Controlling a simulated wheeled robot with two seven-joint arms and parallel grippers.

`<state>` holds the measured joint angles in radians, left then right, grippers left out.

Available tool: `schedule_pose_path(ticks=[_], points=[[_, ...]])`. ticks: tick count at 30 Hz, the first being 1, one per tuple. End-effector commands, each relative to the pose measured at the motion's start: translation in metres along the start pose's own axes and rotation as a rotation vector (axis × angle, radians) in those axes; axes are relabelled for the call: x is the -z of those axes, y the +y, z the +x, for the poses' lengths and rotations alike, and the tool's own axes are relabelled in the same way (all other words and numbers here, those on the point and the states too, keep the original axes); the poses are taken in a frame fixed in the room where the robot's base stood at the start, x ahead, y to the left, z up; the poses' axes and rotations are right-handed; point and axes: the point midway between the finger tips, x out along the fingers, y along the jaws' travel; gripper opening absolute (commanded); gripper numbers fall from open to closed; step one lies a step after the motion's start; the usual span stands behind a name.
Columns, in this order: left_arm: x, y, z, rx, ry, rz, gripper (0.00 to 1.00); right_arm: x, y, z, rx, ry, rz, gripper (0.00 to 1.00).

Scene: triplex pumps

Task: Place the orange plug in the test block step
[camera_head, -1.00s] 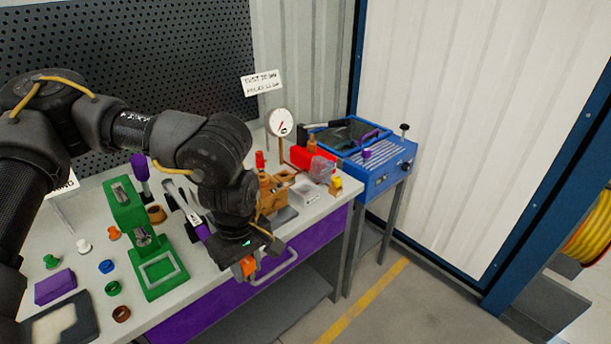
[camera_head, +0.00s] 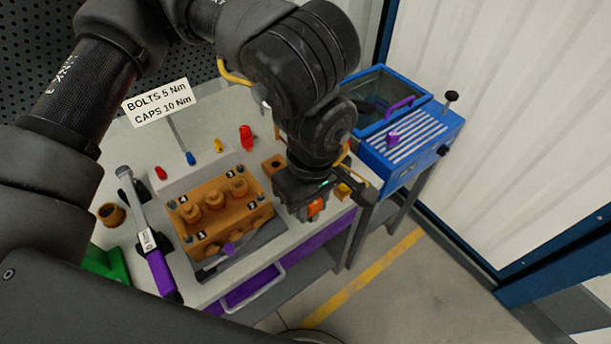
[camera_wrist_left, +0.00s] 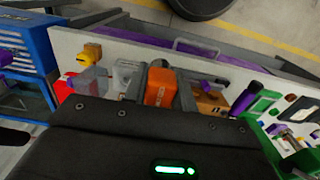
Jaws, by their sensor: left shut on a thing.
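My left gripper (camera_head: 314,211) is shut on the orange plug (camera_head: 316,207), above the front edge of the workbench. In the left wrist view the plug (camera_wrist_left: 160,87) sits between the two grey fingers. An orange-brown block (camera_head: 208,222) with several round caps and number labels stands on a grey base to the left of the gripper. A smaller brown block (camera_head: 274,166) with a dark hole lies behind it. I cannot tell which part is the test block step. My arm hides the bench behind the gripper. My right gripper is not in view.
A torque wrench with a purple handle (camera_head: 161,274) lies left of the orange-brown block. A blue machine (camera_head: 418,146) stands to the right. Red, blue and yellow pieces are at the back. A yellow piece (camera_wrist_left: 90,52) and a clear box (camera_wrist_left: 93,80) are near the gripper. Floor space in front is free.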

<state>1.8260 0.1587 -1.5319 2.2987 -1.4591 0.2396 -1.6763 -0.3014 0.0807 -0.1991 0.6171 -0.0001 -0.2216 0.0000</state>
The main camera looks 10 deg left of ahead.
Motion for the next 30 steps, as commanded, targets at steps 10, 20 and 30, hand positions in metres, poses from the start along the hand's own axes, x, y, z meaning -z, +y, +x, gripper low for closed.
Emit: schedule_pose_path(ticks=[10,20,30], points=[[0.013,0.006,0.004,0.002,-0.002,-0.008,0.00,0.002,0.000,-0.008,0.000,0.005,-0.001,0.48],[0.086,0.042,0.043,0.006,-0.003,-0.012,0.00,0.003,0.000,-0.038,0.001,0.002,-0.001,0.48],[0.118,0.059,0.091,0.000,-0.001,-0.003,0.00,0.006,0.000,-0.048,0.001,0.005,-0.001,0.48]])
